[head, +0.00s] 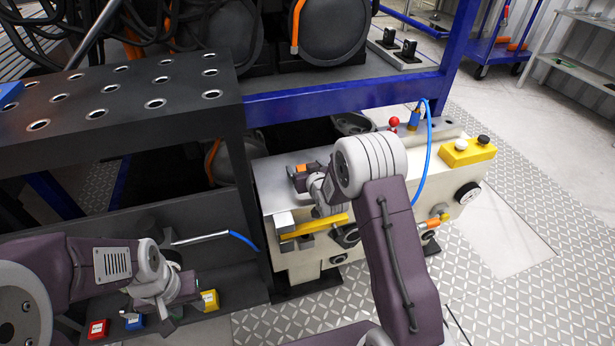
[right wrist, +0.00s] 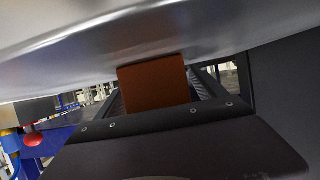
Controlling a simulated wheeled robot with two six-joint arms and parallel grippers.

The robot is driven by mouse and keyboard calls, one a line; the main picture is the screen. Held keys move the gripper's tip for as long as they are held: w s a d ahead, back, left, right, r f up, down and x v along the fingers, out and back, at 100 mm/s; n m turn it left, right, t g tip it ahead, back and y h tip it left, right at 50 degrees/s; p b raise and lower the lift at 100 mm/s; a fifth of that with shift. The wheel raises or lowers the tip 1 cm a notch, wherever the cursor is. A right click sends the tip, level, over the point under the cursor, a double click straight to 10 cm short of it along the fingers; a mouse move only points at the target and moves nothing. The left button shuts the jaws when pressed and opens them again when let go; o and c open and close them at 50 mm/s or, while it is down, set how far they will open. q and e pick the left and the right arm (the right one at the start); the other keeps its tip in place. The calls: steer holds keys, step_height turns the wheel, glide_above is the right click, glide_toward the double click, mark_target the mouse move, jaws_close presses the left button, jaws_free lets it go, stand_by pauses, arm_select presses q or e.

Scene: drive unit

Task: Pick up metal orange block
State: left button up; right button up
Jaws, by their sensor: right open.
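The metal orange block (head: 301,168) shows as a small orange patch on top of the cream drive unit (head: 277,190), partly hidden by my right gripper. In the right wrist view the block (right wrist: 153,83) is brownish orange, upright and near the middle, with its top edge against a pale surface. My right gripper (head: 300,180) is open, right at the block; whether it touches the block I cannot tell. My left gripper (head: 188,292) hangs low at the left, far from the block, beside small coloured blocks. Its jaw opening is unclear.
A black perforated table (head: 120,95) stands at the left. A blue frame beam (head: 340,103) runs behind the unit. A red knob (head: 394,122), a blue hose (head: 427,150) and a yellow button box (head: 467,152) are to the right. Red (head: 97,329) and yellow (head: 210,300) blocks lie low left.

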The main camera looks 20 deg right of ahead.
steer(key=shift+r, duration=0.1)
jaws_close()
step_height(320, 180, up, 4)
steer(key=shift+r+p, duration=0.1)
steer(key=shift+p, duration=0.95)
steer(key=w+d+r+p, duration=0.4)
steer(key=d+r, duration=0.2)
steer(key=d, duration=0.5)
steer(key=shift+w+r, duration=0.15)
steer(key=shift+r, duration=0.25)
